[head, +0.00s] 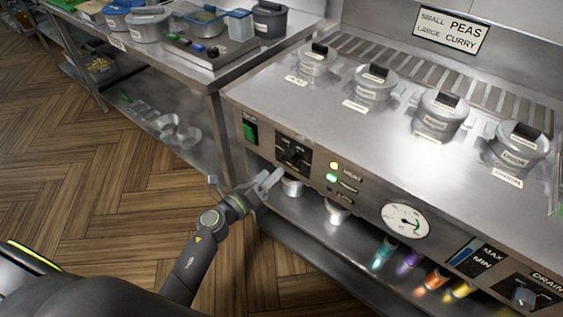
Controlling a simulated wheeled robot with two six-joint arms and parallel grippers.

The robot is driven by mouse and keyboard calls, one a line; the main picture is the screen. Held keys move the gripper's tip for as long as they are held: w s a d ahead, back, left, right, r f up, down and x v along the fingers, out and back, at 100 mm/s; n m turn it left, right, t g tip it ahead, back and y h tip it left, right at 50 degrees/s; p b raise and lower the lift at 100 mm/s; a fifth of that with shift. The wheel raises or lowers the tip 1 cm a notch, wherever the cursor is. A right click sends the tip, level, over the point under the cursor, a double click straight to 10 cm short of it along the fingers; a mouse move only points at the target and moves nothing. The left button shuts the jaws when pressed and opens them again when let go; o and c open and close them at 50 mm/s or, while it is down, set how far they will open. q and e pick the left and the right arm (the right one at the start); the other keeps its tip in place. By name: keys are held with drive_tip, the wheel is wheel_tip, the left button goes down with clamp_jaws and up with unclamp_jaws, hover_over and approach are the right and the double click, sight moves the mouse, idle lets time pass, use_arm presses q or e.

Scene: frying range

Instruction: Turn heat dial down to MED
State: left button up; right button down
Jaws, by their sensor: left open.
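The heat dial (291,154) is a dark knob on a black plate on the front panel of the steel range (400,165). The plate's markings are too small to read, so I cannot tell the dial's setting. My left gripper (272,178) is open and empty, just below and left of the dial. Its fingers point up toward the panel, and they look apart from the knob. My right gripper is not in view.
A green switch (250,130) sits left of the dial. Indicator lights (331,177) and a round gauge (405,221) are to its right. Lidded pots (441,113) stand on top. A lower shelf (345,240) holds cups and coloured bottles. Floor at left is clear.

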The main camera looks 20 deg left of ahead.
sight(285, 161)
use_arm(q)
drive_tip(key=x, duration=0.5)
drive_tip(key=shift+w+d, duration=0.1)
drive_tip(key=shift+w, duration=0.3)
drive_tip(key=shift+c, duration=0.3)
drive_tip(key=c, duration=0.9)
